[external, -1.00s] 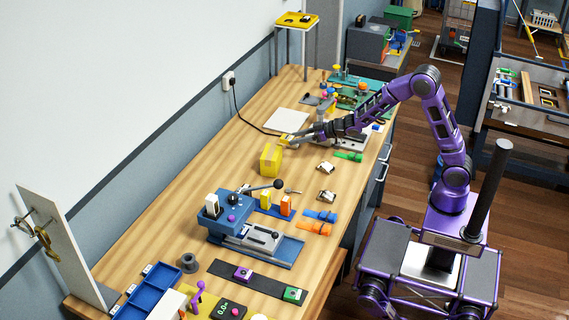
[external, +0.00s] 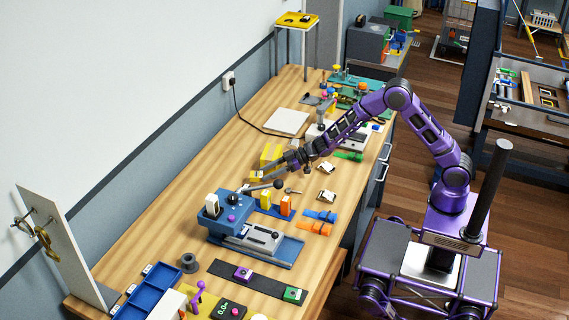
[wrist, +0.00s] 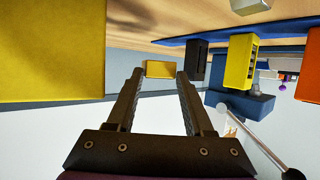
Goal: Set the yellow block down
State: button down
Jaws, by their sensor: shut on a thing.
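The small yellow block (external: 257,175) is at the tips of my gripper (external: 266,173), in front of the larger yellow box on the bench. In the wrist view the block (wrist: 160,69) sits between the two fingertips of my gripper (wrist: 160,78), which is shut on it. The external view does not show clearly whether the block is touching the bench top.
The large yellow box (external: 271,153) stands just behind my gripper. The blue vise-like machine (external: 233,210) with its lever is close in front. Upright yellow (external: 265,199) and orange (external: 286,205) blocks stand nearby. Bare bench (external: 185,175) lies left.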

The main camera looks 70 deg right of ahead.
notch_tip(320, 180, down, 3)
jog(key=shift+f, duration=0.15)
jog(key=shift+b, duration=0.3)
